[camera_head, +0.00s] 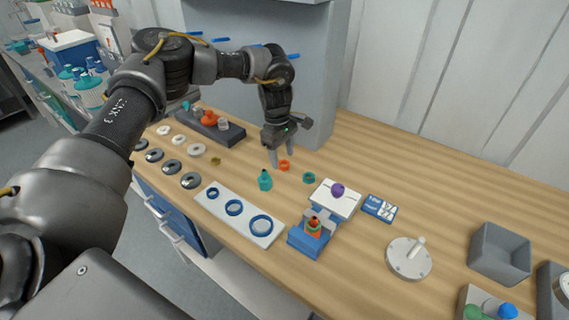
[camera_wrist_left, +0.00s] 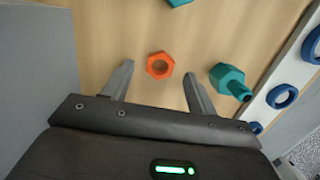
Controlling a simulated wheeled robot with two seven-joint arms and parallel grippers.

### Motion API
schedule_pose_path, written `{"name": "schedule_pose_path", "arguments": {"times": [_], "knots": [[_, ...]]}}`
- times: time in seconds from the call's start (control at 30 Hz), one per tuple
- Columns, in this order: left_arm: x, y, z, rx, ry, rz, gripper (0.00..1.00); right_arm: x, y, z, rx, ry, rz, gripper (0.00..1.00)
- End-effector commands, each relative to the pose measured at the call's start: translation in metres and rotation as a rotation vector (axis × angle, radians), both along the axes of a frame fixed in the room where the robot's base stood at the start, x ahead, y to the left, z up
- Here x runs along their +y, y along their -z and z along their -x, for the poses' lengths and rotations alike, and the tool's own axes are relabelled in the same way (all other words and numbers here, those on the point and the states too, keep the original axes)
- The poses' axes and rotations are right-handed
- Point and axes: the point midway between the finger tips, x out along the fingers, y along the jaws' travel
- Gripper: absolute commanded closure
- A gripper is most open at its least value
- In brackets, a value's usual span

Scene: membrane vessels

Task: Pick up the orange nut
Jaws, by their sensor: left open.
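The orange nut (camera_head: 285,165) is a small hex ring lying flat on the wooden bench. In the left wrist view the orange nut (camera_wrist_left: 160,65) lies just ahead of and between the two fingertips, not touching either. My left gripper (camera_head: 281,157) is open and empty, pointing down above the bench beside the nut. Its two spread fingers also show in the left wrist view (camera_wrist_left: 157,75). My right gripper is not in view.
A teal bolt-like part (camera_head: 265,180) stands close to the nut, and a teal nut (camera_head: 308,178) lies to its right. A white plate with blue rings (camera_head: 208,203) lies in front. A grey column (camera_head: 315,90) rises behind my gripper.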

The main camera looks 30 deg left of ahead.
Motion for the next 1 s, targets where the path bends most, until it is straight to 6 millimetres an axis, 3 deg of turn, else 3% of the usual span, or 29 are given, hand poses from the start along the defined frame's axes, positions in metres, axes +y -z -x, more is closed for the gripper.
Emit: {"name": "schedule_pose_path", "arguments": {"times": [0.17, 0.4, 0.77, 1.0], "knots": [[-0.001, 0.017, 0.000, -0.001, -0.001, -0.001, 0.42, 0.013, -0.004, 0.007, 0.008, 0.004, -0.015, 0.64], [-0.002, 0.019, 0.000, -0.001, -0.001, -0.001, 0.42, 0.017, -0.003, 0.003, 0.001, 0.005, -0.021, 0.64], [-0.002, 0.019, 0.000, -0.001, -0.001, -0.001, 0.88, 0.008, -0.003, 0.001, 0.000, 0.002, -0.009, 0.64], [-0.002, 0.018, 0.000, -0.002, -0.001, -0.001, 0.90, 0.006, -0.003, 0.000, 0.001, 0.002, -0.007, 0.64]]}}
